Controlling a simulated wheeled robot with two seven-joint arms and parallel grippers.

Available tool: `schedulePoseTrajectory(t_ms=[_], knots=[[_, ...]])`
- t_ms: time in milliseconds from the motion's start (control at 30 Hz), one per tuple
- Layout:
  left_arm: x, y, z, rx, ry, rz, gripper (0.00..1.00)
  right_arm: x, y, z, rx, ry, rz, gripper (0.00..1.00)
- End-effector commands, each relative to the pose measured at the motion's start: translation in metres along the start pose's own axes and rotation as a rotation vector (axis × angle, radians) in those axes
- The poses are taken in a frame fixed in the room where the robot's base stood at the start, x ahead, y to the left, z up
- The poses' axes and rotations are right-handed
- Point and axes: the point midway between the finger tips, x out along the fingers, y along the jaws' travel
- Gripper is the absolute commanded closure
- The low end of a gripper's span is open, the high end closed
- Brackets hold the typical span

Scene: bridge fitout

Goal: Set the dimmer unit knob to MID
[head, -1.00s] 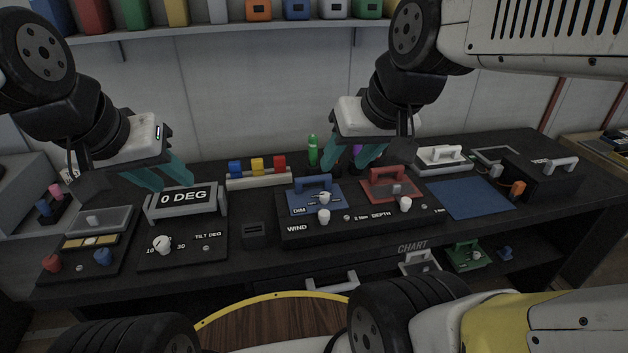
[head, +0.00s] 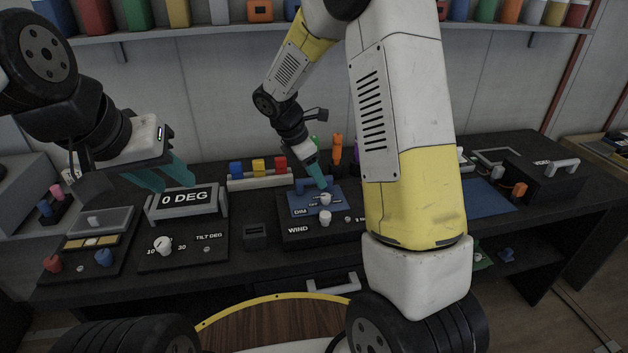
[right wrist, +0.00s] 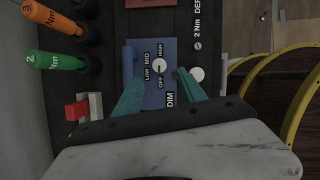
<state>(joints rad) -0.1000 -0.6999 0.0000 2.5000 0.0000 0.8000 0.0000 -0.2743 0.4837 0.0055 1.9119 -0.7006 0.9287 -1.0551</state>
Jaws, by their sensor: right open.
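The blue dimmer unit (head: 302,203), marked DIM, sits on the black console with its white knob (head: 325,198) on top. In the right wrist view the unit (right wrist: 150,98) shows the labels OFF, LOW, MID and HIGH around the knob (right wrist: 159,66). I cannot tell which label the knob points at. My right gripper (head: 318,182) comes down over the unit, and its open teal fingers (right wrist: 160,77) stand on either side of the knob, apart from it. My left gripper (head: 162,178) hangs open and empty behind the 0 DEG display.
A white WIND knob (head: 323,214) is close in front of the dimmer. Red, yellow and blue blocks (head: 257,168) stand behind left, and screwdrivers with orange (right wrist: 52,18) and green (right wrist: 58,62) handles stand near. My right arm hides the console's right part.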

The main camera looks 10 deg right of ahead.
Motion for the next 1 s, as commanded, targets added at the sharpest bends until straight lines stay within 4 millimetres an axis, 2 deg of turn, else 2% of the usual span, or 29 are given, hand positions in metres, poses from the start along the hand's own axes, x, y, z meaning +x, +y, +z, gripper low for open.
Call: schedulePoseTrajectory(t_ms=[167,400,600,933,967,1000], knots=[[0.000,0.000,0.000,0.000,0.000,0.000,0.64,0.016,0.002,-0.002,-0.029,-0.009,-0.006,0.52],[0.000,0.000,0.000,0.000,0.000,0.000,0.64,0.054,0.001,-0.002,-0.027,-0.008,-0.008,0.52],[0.000,0.000,0.000,0.000,0.000,0.000,0.64,0.077,0.002,-0.001,-0.025,-0.008,-0.005,0.52],[0.000,0.000,0.000,0.000,0.000,0.000,0.64,0.082,0.002,-0.002,-0.023,-0.006,-0.004,0.52],[0.000,0.000,0.000,0.000,0.000,0.000,0.64,0.082,0.002,-0.002,-0.023,-0.006,-0.004,0.54],[0.000,0.000,0.000,0.000,0.000,0.000,0.64,0.082,0.002,-0.002,-0.023,-0.006,-0.004,0.61]])
